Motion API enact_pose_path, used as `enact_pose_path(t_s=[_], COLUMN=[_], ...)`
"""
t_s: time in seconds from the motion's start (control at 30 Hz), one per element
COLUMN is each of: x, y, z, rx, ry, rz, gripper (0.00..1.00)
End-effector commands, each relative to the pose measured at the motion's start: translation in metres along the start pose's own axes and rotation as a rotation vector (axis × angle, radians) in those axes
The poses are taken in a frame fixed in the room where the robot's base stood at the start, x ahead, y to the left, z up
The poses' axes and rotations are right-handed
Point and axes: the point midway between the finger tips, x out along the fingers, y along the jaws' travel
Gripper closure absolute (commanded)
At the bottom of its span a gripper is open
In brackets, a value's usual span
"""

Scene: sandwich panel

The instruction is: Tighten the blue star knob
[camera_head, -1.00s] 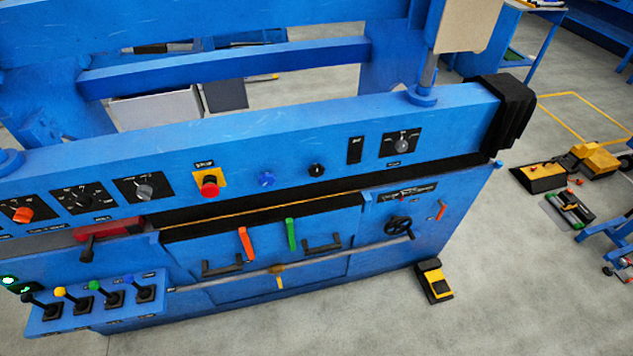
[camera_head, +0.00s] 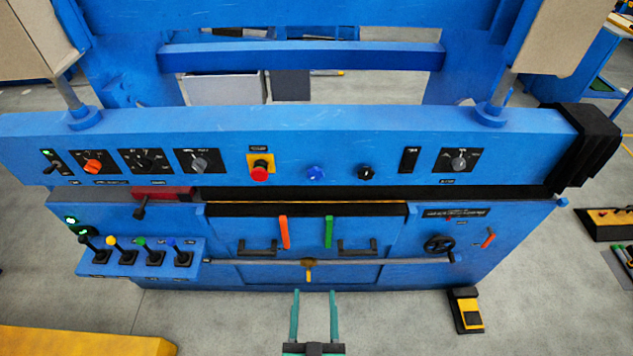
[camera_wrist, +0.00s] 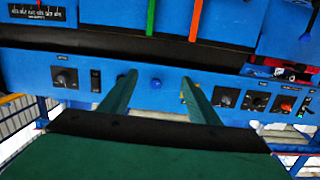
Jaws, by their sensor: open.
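The blue star knob (camera_head: 316,173) sits on the front of the blue upper beam, between the red emergency button (camera_head: 260,170) and a black knob (camera_head: 366,173). My gripper (camera_head: 315,295) is at the bottom of the head view, below and in front of the panel. Its two green fingers are apart with nothing between them. In the wrist view the blue knob (camera_wrist: 156,84) shows beyond and between the fingers of my gripper (camera_wrist: 158,80), with a gap of free space. The wrist picture looks upside down compared with the head view.
On the lower panel are a red handle (camera_head: 284,232), a green handle (camera_head: 329,231), a horizontal bar (camera_head: 380,261) and a black handwheel (camera_head: 438,244). Several levers (camera_head: 140,250) stand out at the left. A foot pedal (camera_head: 466,310) is on the floor at the right.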

Motion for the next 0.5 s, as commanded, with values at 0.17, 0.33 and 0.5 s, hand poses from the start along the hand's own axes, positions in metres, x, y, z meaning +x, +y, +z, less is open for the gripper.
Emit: enact_pose_path(t_s=[0.17, 0.33, 0.5], x=[0.063, 0.116, 0.152], y=[-0.001, 0.0, 0.0], z=[-0.032, -0.067, -0.099], rx=[-0.001, -0.006, -0.012], ry=[0.048, 0.083, 0.107], rz=[-0.002, -0.005, -0.008], gripper=[0.44, 0.44, 0.44])
